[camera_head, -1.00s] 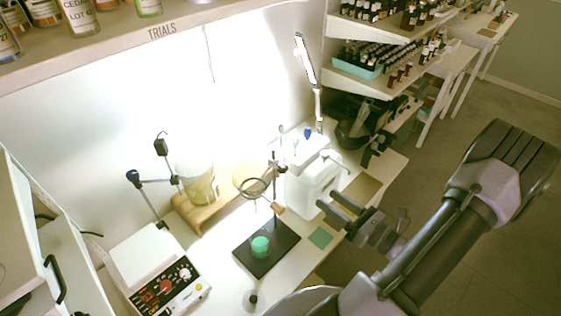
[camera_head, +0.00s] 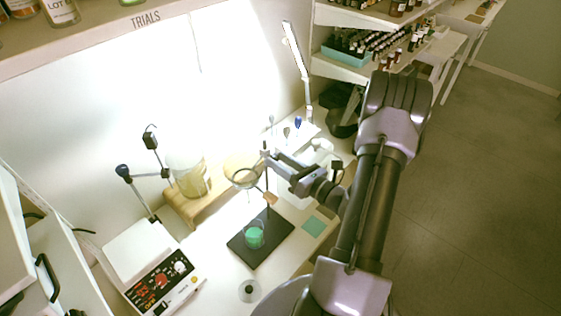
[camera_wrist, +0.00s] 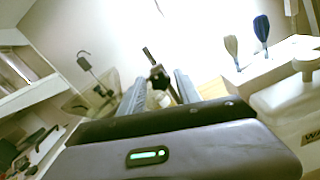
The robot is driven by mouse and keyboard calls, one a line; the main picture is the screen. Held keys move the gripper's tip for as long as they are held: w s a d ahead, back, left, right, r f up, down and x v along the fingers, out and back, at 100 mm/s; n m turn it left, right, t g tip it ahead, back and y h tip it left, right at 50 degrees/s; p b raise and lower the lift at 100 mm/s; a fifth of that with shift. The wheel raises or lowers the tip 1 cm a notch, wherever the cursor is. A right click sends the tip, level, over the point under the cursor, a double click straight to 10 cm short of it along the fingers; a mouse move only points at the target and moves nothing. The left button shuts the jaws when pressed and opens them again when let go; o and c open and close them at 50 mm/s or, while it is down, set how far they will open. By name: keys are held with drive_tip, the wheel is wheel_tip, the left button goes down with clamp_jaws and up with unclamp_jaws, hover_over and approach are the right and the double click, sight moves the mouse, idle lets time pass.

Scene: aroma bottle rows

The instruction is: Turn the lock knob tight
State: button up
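A ring stand rises from a black base plate (camera_head: 261,239); it carries a ring (camera_head: 243,178) and a wooden-handled part (camera_head: 270,198). In the wrist view a small black clamp with what looks like the lock knob (camera_wrist: 159,77) sits on the stand's rod (camera_wrist: 149,54). My gripper (camera_head: 272,161) reaches in from the right, close to the upper rod. In the wrist view its two fingers (camera_wrist: 155,82) are apart, with the clamp showing between and beyond them. I cannot tell whether either finger touches the knob. In the head view my gripper partly hides the clamp.
A beaker with green contents (camera_head: 254,234) stands on the base plate. A control box with dials (camera_head: 160,283) is at front left. A wooden stand (camera_head: 187,208) holding a jar is behind. Blue and grey upright tools (camera_wrist: 262,29) stand at the back right.

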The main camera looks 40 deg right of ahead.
clamp_jaws()
